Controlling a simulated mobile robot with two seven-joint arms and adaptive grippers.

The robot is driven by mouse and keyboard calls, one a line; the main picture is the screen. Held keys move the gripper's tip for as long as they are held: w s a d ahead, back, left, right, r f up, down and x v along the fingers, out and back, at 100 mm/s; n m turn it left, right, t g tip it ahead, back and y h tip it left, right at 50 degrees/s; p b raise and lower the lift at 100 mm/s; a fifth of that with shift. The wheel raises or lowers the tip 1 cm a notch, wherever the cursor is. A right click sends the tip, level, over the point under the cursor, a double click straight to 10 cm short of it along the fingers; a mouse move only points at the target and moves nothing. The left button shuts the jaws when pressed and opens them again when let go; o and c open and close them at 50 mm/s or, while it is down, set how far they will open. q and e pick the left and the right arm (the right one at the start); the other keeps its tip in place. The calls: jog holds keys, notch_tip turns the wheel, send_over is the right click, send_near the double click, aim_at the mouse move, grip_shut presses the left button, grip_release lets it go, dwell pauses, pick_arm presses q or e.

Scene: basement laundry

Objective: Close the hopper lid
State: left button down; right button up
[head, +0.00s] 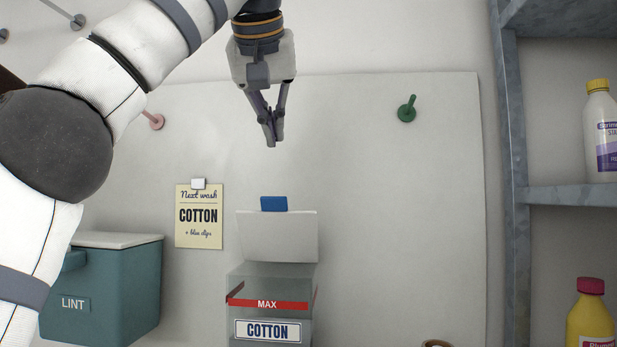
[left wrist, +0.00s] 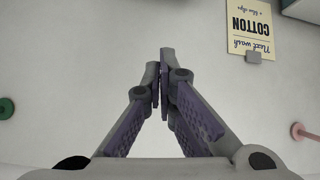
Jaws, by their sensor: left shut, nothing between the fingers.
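The hopper (head: 270,285) is a clear box with a red MAX band and a COTTON label, low in the middle of the head view. Its white lid (head: 278,236) stands up open at the back, with a blue tab (head: 274,203) on its top edge. My left gripper (head: 273,140) points down above the lid, clear of it, with its fingers shut and empty. It also shows in the left wrist view (left wrist: 161,55) with the fingertips together; the hopper is not seen there. My right gripper is in neither view.
A teal LINT bin (head: 120,290) with a white lid is at left. A COTTON note (head: 199,220) hangs on the wall panel. Green (head: 407,109) and pink (head: 155,121) pegs stick out. A grey shelf (head: 570,195) with bottles is at right. The space right of the hopper is open.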

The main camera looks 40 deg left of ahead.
pick_arm(q)
jog(key=m, duration=0.1)
send_over(278, 209)
jog(key=w+a, duration=0.2)
jog(key=w, duration=0.2)
jog(key=shift+m+h, duration=0.3)
jog(key=shift+m, duration=0.1)
jog(key=f, duration=0.7)
jog(key=shift+a+f, duration=0.15)
jog(key=shift+a, duration=0.05)
jog(key=s, duration=0.1)
jog(key=s+d, duration=0.1)
jog(key=s+f, duration=0.1)
jog(key=shift+d, duration=0.25)
jog(key=shift+s+d+f, duration=0.1)
jog(key=shift+s, duration=0.1)
